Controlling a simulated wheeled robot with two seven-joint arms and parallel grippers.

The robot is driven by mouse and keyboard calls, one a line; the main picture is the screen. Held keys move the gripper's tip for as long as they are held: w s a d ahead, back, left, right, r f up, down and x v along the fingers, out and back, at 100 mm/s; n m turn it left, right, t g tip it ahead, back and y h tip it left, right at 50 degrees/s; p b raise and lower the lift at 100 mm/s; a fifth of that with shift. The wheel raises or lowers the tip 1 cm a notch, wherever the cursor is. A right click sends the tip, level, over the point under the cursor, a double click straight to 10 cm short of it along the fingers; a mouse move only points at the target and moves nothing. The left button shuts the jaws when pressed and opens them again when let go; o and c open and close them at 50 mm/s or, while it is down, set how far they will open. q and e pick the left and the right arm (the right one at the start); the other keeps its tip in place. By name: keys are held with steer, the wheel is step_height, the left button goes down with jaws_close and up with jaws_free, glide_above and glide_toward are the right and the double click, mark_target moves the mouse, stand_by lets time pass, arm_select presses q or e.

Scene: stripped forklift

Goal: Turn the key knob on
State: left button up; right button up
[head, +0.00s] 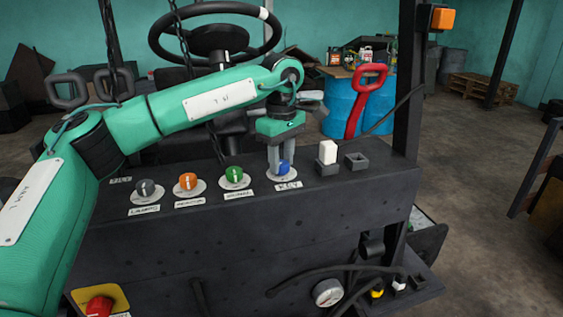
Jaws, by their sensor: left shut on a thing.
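The key knob (284,168) is a blue knob on a white round plate, on the sloped top of the dark panel (230,222). A small white label in front of it seems to read KEY. My left arm reaches in from the left. My left gripper (281,160) points down over the key knob, with its grey fingers on either side of it, shut on it. Part of the knob is hidden by the fingers. Which way the knob is turned I cannot tell. My right gripper does not show.
Grey (146,188), orange (188,181) and green (234,175) knobs stand left of the key knob. A white switch block (327,152) is close on its right. A steering wheel (216,30) is behind, a red-handled lever (363,98) to the right. A dark post rises at the right.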

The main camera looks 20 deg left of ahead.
mark_target(282, 162)
arm_select(q)
steer(key=shift+m, duration=1)
steer(key=o, duration=1)
step_height(282, 162, up, 14)
steer(key=b, duration=0.3)
